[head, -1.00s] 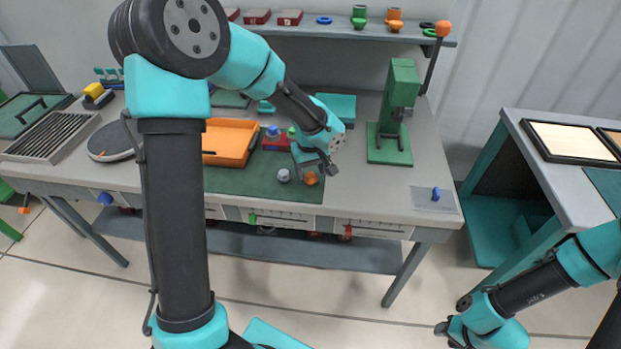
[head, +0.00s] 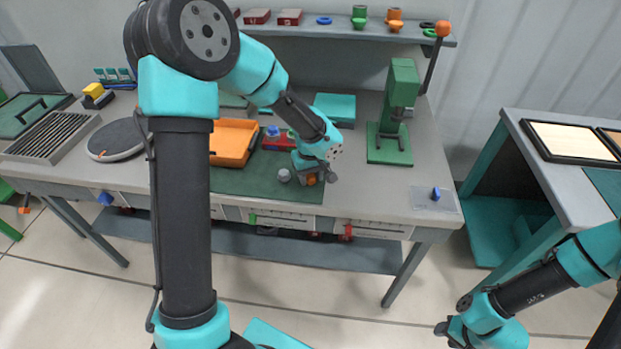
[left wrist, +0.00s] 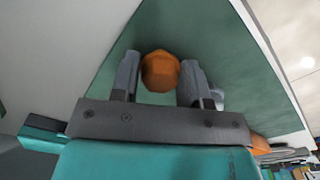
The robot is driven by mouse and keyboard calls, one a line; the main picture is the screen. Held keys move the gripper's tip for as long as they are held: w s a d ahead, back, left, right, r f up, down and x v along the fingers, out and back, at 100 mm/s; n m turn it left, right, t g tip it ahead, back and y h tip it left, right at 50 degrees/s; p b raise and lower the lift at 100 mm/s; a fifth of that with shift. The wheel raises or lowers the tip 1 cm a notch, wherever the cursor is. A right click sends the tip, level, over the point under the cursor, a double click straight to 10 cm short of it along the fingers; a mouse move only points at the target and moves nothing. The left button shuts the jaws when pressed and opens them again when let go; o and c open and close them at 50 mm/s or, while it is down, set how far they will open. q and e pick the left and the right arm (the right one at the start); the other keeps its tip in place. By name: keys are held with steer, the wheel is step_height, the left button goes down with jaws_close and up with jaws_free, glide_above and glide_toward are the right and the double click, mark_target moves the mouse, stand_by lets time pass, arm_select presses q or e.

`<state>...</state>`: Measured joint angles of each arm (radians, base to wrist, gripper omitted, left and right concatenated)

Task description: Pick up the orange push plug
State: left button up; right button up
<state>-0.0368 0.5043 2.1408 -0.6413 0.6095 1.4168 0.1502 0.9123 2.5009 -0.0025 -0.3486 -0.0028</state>
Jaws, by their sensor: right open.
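The orange push plug (head: 311,180) is at the front of the green mat (head: 243,183), mostly hidden by my left gripper in the head view. In the left wrist view the plug (left wrist: 160,72) sits between the two grey fingers, near their tips. My left gripper (head: 317,174) is low over the mat, with its fingers on either side of the plug. The fingers look very close to the plug, but I cannot tell whether they press on it. My right gripper (head: 442,328) is open and empty, away from the table at lower right.
A grey knob (head: 284,175) stands on the mat just left of the plug. An orange tray (head: 233,142) and a red block (head: 279,141) are behind. A green press (head: 393,115) stands to the right. The tabletop right of the mat is mostly clear.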

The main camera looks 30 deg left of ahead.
mark_target(310, 175)
arm_select(q)
steer(key=c, duration=0.3)
steer(key=shift+r, duration=0.15)
steer(key=shift+r, duration=1.4)
steer(key=shift+s+d+r, duration=0.1)
steer(key=shift+r, duration=0.2)
steer(key=s+d+r, duration=0.1)
steer(key=s+d, duration=0.6)
steer(key=s, duration=0.7)
steer(key=shift+d+r, duration=0.15)
steer(key=shift+w, duration=0.1)
